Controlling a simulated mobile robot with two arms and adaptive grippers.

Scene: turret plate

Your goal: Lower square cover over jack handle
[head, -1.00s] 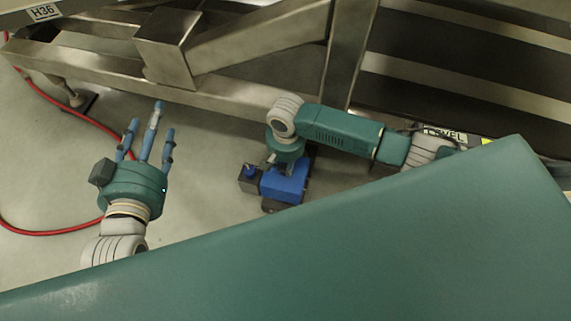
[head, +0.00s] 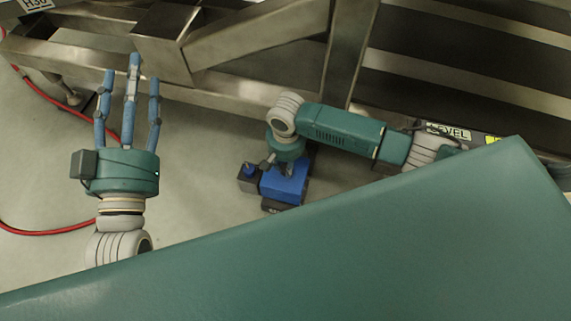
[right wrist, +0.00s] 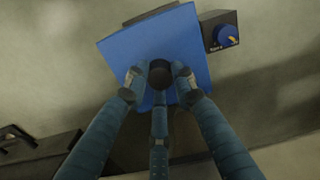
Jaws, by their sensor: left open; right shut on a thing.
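The blue square cover (head: 283,187) is below my right gripper (head: 287,168), near the steel frame. In the right wrist view, the fingers of my right gripper (right wrist: 159,88) are closed around a round black knob (right wrist: 160,73) in front of the cover's broad blue face (right wrist: 140,48). A dark part shows under the cover's near edge. I cannot tell whether the cover is resting on anything. I cannot make out the jack handle. My left gripper (head: 128,98) is open and empty, fingers spread, over the floor at the left, well apart from the cover.
A small dark box with a blue knob (head: 247,177) is close beside the cover; it also shows in the right wrist view (right wrist: 222,32). A steel frame (head: 230,100) runs behind. A red hose (head: 50,233) curves on the left floor. Floor between my grippers is clear.

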